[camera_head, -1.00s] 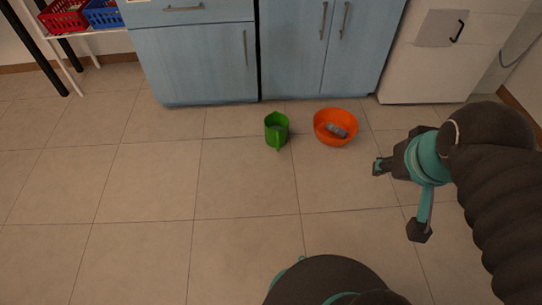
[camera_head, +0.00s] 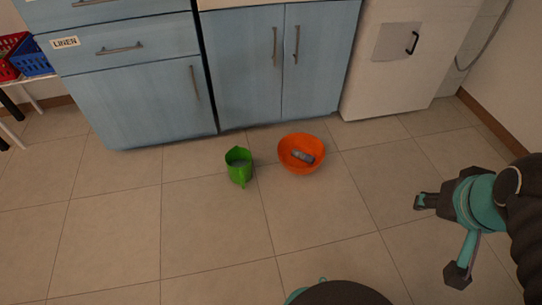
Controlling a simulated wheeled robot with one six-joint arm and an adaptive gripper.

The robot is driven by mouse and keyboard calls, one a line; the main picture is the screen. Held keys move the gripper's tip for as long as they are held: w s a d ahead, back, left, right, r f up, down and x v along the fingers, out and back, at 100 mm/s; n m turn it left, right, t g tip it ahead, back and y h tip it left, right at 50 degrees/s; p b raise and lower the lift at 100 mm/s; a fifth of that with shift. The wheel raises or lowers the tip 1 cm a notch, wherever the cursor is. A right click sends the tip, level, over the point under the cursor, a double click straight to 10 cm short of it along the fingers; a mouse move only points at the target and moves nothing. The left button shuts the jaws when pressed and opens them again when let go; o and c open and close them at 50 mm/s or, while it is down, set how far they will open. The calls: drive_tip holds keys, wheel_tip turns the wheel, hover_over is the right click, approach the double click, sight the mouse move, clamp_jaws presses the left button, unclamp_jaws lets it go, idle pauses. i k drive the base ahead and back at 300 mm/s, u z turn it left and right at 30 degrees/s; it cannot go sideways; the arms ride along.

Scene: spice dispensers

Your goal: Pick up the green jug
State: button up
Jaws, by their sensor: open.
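The green jug (camera_head: 239,168) stands upright on the tiled floor, in front of the blue cabinets and left of an orange bowl (camera_head: 301,154). Something greyish shows inside the jug, too small to make out. My gripper (camera_head: 420,201) is at the right of the view, well to the right of the jug and nearer to me, with nothing seen in it. It is open and apart from the jug and the bowl.
The orange bowl holds a small grey object (camera_head: 303,156). Blue cabinets (camera_head: 140,100) and a white appliance (camera_head: 392,70) line the back. A rack with red and blue baskets (camera_head: 32,62) is at the far left. The floor before the jug is clear.

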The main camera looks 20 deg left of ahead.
sight(238, 159)
drive_tip(key=z, duration=0.15)
drive_tip(key=i, duration=0.75)
drive_tip(key=u, duration=0.75)
drive_tip(key=i, duration=0.6)
drive_tip(key=u, duration=0.7)
